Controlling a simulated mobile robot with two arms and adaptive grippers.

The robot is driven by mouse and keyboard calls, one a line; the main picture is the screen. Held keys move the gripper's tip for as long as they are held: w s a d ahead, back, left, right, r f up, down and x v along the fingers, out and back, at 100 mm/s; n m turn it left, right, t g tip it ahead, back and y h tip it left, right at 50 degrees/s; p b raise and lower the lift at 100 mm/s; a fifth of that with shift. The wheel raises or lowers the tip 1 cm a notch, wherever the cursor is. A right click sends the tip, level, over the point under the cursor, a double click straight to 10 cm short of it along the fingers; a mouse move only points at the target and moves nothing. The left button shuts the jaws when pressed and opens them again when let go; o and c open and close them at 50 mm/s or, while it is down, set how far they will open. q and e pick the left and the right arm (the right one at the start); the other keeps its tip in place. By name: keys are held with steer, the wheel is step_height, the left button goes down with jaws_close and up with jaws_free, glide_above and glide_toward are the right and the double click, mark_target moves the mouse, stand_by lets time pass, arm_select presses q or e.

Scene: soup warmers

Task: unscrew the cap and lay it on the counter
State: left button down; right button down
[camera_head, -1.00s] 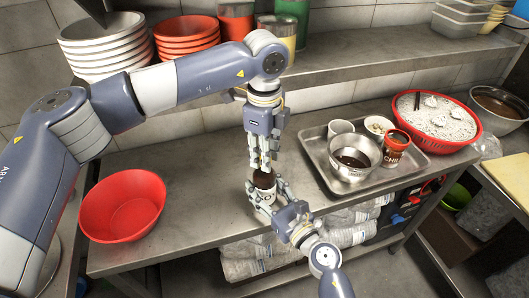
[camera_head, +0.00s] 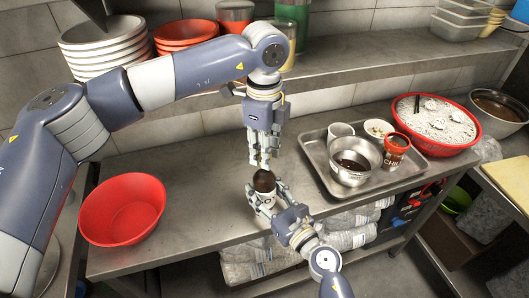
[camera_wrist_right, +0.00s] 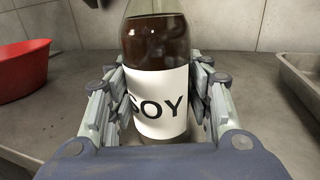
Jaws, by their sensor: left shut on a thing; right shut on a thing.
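The soy bottle (camera_head: 265,197), dark brown with a white label, stands upright near the front of the steel counter. My right gripper (camera_head: 267,197) is shut around its sides. In the right wrist view the bottle (camera_wrist_right: 158,100) shows the letters "SOY" between the fingers of my right gripper (camera_wrist_right: 160,108). My left gripper (camera_head: 261,164) points down just above the bottle's brown top, its fingers shut on the cap. The cap itself is hidden by those fingers, and I cannot see it clearly in either view.
A red bowl (camera_head: 122,208) stands on the counter at the left. A steel tray (camera_head: 322,172) with a pot (camera_head: 352,168), a chili can (camera_head: 396,150) and cups lies at the right. Bare counter (camera_head: 205,185) lies between the bowl and the bottle.

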arm_select(q)
steer(key=shift+r, duration=0.2)
steer(key=shift+r, duration=1.95)
arm_select(e)
steer(key=c, duration=0.7)
jaws_free()
steer(key=shift+s+d, duration=0.1)
steer(key=v, duration=1.1)
steer(key=shift+s+d, duration=0.2)
steer(key=shift+s, duration=0.1)
